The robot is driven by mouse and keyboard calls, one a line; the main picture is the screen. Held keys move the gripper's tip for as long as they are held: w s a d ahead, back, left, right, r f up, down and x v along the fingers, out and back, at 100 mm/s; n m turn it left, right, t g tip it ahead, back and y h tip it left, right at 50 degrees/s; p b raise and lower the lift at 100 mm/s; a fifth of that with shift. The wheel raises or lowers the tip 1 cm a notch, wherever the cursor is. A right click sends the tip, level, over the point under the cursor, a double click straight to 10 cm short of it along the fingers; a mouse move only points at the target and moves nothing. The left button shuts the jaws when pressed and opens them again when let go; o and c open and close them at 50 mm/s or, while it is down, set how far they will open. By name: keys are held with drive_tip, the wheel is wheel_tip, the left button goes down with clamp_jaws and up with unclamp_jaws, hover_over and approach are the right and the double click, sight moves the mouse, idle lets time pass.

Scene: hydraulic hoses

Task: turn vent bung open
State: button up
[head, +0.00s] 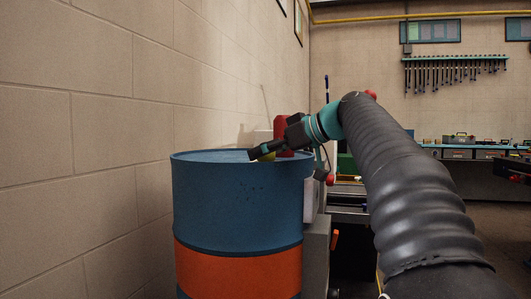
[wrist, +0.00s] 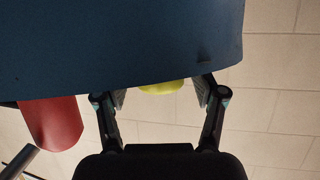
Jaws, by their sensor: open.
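A blue drum (head: 240,205) with an orange band stands by the wall, and its blue surface (wrist: 130,45) fills the top of the wrist view. A yellow piece, which looks like the vent bung (wrist: 161,87), shows at the drum's edge between my fingers. In the wrist view my gripper (wrist: 160,95) is open, one finger on each side of the bung. I cannot tell whether either finger touches it.
A red cylinder (head: 281,132) stands just beyond my gripper; a red object also shows left in the wrist view (wrist: 52,122). A block wall (head: 95,120) runs close along the drum's left. A workbench (head: 470,147) is far at right.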

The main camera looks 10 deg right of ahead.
drive_tip(key=c, duration=1.2)
drive_tip(key=shift+o, duration=0.2)
